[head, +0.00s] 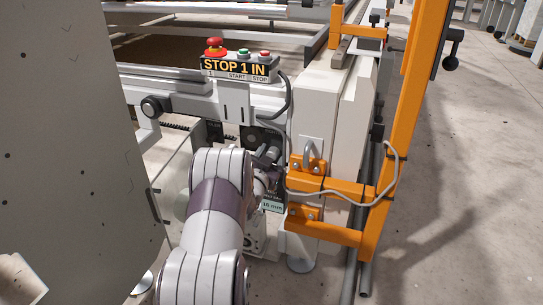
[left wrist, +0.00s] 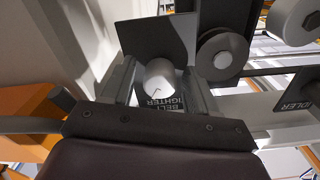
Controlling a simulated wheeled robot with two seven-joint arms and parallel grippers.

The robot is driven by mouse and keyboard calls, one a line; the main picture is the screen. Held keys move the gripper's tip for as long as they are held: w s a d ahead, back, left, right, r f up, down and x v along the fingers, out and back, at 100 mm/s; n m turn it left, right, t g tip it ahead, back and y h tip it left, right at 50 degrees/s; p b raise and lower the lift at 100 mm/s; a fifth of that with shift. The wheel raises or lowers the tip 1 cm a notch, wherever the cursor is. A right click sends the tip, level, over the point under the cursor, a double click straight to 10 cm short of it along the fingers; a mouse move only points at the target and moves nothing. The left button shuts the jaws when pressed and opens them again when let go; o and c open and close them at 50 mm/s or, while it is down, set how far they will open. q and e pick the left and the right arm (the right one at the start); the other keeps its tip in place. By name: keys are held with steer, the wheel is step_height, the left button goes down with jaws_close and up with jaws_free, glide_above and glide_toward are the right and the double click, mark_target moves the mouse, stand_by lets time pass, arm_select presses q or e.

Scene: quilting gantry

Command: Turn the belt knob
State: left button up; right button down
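The belt knob (left wrist: 160,80) is a pale round knob with a dark pointer mark, in the middle of the left wrist view. In the head view my left gripper (head: 267,178) reaches the machine's end below the control box, and my arm and gripper hide the knob. My right gripper is not in view.
A control box (head: 236,68) with a red stop button (head: 215,46) stands above my gripper. An orange frame (head: 330,236) with a looping cable is close on the right. A dark grey roller end (left wrist: 222,56) is beside the knob. Open floor (head: 460,200) lies farther right.

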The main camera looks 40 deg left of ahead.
arm_select(q)
steer(key=shift+s+r, duration=0.1)
steer(key=shift+s, duration=0.15)
steer(key=p+v, duration=0.6)
steer(key=v, duration=0.6)
steer(key=shift+s, duration=0.1)
